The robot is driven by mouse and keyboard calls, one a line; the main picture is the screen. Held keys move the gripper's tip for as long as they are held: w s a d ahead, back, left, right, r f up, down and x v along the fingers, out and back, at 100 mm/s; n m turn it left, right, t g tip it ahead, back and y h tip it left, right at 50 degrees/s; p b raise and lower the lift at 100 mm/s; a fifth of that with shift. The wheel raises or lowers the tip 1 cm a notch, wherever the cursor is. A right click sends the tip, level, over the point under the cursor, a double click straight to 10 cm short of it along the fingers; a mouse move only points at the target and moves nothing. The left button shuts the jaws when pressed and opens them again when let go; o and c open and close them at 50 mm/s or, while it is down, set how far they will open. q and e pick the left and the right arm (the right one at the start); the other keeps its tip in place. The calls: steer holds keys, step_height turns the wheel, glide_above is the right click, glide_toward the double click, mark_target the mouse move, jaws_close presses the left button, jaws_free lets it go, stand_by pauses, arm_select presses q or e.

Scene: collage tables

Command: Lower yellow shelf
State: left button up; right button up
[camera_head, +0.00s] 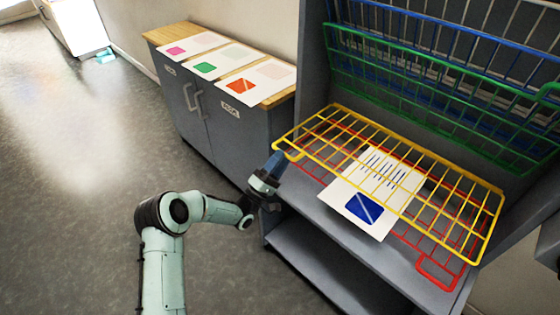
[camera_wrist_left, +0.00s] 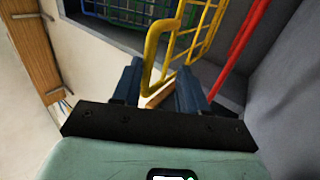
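The yellow wire shelf (camera_head: 484,237) lies lowered, nearly flat, over the red wire rack in the drying rack. A bent yellow loop (camera_head: 289,152) sticks out at its left corner. My left gripper (camera_head: 277,162) is at that loop. In the left wrist view my left gripper (camera_wrist_left: 160,86) has its two blue fingers apart, with the yellow loop (camera_wrist_left: 149,65) showing between them. I cannot tell whether either finger touches it. My right gripper is not clearly in view.
A white sheet with a blue square (camera_head: 363,209) shows beneath the yellow wires. The green shelf (camera_head: 450,112) and blue shelf (camera_head: 460,40) are raised behind. The red rack (camera_head: 440,272) is below. A grey cabinet (camera_head: 226,120) with several sheets stands left. Floor at left is clear.

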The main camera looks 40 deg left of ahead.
arm_select(q)
steer(key=d+p+v, duration=0.1)
steer(key=p+v, duration=0.1)
steer(key=v, duration=1.1)
steer(key=shift+s+a, duration=0.15)
steer(key=shift+a, duration=0.35)
arm_select(e)
steer(key=shift+t, duration=0.8)
steer(key=w+r, duration=0.3)
steer(key=w, duration=0.1)
steer(key=shift+w+a+r, duration=0.1)
steer(key=shift+a, duration=0.2)
arm_select(q)
steer(key=shift+f, duration=0.1)
